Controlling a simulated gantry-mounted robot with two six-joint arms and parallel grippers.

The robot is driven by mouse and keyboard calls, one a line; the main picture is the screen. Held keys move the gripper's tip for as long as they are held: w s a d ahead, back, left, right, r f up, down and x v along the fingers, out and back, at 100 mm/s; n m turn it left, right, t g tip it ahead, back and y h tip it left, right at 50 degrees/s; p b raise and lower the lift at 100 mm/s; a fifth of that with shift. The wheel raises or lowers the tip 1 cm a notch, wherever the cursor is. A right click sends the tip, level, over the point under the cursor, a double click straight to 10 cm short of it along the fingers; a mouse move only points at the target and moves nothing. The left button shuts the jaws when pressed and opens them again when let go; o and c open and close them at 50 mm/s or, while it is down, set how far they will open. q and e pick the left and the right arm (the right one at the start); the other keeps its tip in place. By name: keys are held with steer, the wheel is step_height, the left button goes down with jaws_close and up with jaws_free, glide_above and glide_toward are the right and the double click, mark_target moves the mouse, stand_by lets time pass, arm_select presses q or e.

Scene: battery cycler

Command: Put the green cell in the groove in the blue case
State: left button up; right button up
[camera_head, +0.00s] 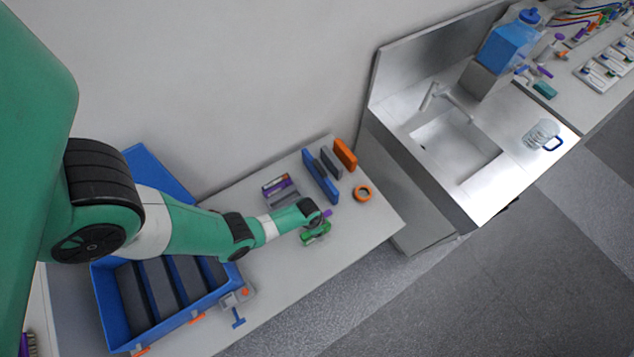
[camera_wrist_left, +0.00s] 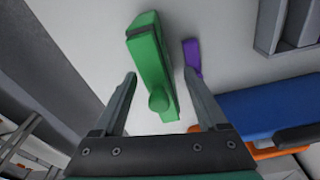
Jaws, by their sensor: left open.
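The green cell (camera_head: 316,235) lies on the white bench, just below my left gripper in the head view. In the left wrist view, the green cell (camera_wrist_left: 148,50) is a block with a dark slot and a rounded knob, between the lines of my fingers. My left gripper (camera_wrist_left: 160,74) is open, one finger on each side of the cell; I cannot tell whether either touches it. In the head view, the left gripper (camera_head: 318,220) is small and partly hidden. The open blue case (camera_head: 108,303) stands at the left with long dark grooves; my arm covers part of it.
A purple piece (camera_wrist_left: 192,57) lies just outside my right-hand finger. A blue block (camera_head: 320,176), a grey block, an orange block (camera_head: 345,154) and an orange ring (camera_head: 363,193) stand beyond. A grey clamp (camera_head: 237,299) sits beside the case.

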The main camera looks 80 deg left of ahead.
arm_select(q)
jaws_close()
stand_by(0.3)
steer(key=shift+r, duration=0.1)
stand_by(1.0)
